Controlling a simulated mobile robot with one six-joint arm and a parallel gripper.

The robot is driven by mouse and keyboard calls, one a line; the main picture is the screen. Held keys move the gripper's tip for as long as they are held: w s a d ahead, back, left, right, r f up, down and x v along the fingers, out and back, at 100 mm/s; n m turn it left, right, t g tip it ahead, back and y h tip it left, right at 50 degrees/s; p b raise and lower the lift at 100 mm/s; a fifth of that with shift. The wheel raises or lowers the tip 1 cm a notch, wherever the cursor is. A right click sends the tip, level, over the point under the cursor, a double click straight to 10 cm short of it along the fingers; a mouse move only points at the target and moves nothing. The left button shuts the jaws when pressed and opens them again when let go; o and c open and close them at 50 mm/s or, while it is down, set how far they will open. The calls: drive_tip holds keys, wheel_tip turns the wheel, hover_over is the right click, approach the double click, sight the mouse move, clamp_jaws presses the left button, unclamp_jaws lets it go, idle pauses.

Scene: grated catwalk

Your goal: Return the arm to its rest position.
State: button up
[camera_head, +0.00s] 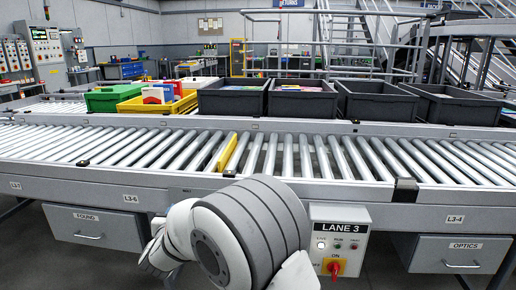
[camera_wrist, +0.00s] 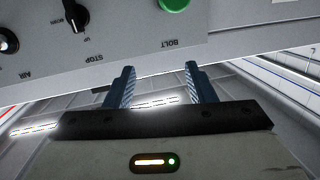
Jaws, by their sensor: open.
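My gripper (camera_wrist: 160,69) shows in the wrist view with its two blue ridged fingers apart and nothing between them. A grey control panel (camera_wrist: 110,50) is close beyond the fingertips, across the top of that view. My arm (camera_head: 240,235) shows in the head view as white and dark grey links, bent low at the bottom centre in front of the conveyor. My gripper cannot be made out in the head view.
The roller conveyor (camera_head: 90,147) spans the head view, with a yellow bar (camera_head: 227,152) across its rollers. A LANE 3 control box (camera_head: 351,241) is just right of my arm. Dark crates (camera_head: 375,108) stand behind. The panel carries a green button (camera_wrist: 174,4) and knobs.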

drive_tip(key=s+d+r+n+g+y+p, duration=0.1)
drive_tip(key=s+d+r+g+y+p, duration=0.15)
drive_tip(key=d+r+p, duration=0.6)
drive_tip(key=s+d+r+n+g+y+p, duration=0.1)
drive_tip(key=s+d+r+g+p, duration=0.3)
drive_tip(key=d+r, duration=0.65)
drive_tip(key=s+d+r+m+g+h+p, duration=0.1)
drive_tip(key=s+d+r+g+h+p, duration=0.1)
drive_tip(key=s+d+p, duration=0.4)
drive_tip(key=s+d+r+m+g+h+p, duration=0.1)
drive_tip(key=s+d+r+g+p, duration=0.4)
drive_tip(key=s+d, duration=0.9)
drive_tip(key=s+h+p, duration=0.1)
drive_tip(key=s, duration=0.2)
drive_tip(key=shift+s+d+r+h, duration=0.15)
drive_tip(key=shift+s+d+h, duration=0.15)
drive_tip(key=shift+s+h, duration=0.1)
